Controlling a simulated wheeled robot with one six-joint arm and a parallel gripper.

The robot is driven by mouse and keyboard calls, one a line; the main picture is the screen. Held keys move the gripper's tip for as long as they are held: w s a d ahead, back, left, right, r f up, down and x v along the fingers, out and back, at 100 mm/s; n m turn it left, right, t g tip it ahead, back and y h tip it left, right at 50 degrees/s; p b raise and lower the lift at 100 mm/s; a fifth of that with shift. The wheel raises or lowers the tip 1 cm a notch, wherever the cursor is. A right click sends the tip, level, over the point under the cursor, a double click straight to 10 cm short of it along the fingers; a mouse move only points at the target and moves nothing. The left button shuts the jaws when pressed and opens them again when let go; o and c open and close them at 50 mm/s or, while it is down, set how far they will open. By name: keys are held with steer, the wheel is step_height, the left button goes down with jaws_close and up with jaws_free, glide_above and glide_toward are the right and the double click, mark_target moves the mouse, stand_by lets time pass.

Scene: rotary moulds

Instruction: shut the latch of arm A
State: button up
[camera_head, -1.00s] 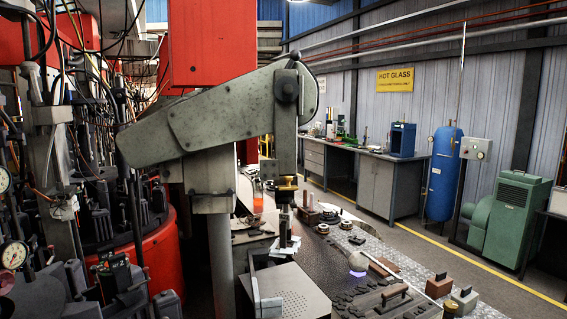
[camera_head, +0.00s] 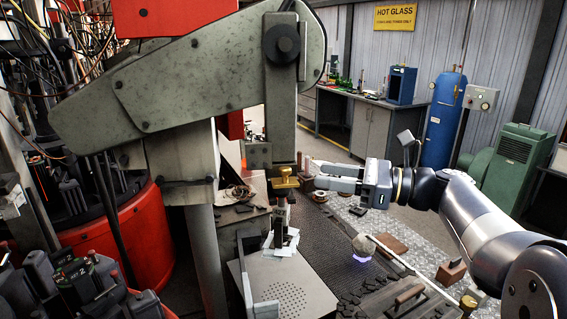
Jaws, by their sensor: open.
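A big grey machine arm (camera_head: 190,85) spans the upper left and middle, with a vertical grey bar (camera_head: 281,110) hanging from its round pivot. At the foot of this bar is a brass-coloured fitting (camera_head: 285,177), above a dark upright piece (camera_head: 281,212). I cannot tell which part is the latch of arm A, or read any letter on the machine arm. My gripper (camera_head: 316,175) reaches in from the right and points left, its two pale fingers apart. The fingertips are close to the right of the brass fitting; whether they touch it is unclear. Nothing shows between them.
A perforated grey box (camera_head: 285,285) stands below the fitting. A dark bench top (camera_head: 335,240) carries a glowing round piece (camera_head: 363,246), a pale rod and wooden-handled blocks. A red drum (camera_head: 125,240) and cables crowd the left. A blue tank (camera_head: 443,115) and green machine stand behind right.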

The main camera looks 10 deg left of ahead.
mark_target(285, 168)
steer(key=a, duration=0.3)
steer(key=w+a+p, duration=0.1)
steer(key=a, duration=0.2)
steer(key=a+p, duration=0.1)
steer(key=a, duration=0.2)
steer(key=shift+w+a, duration=0.2)
jaws_close()
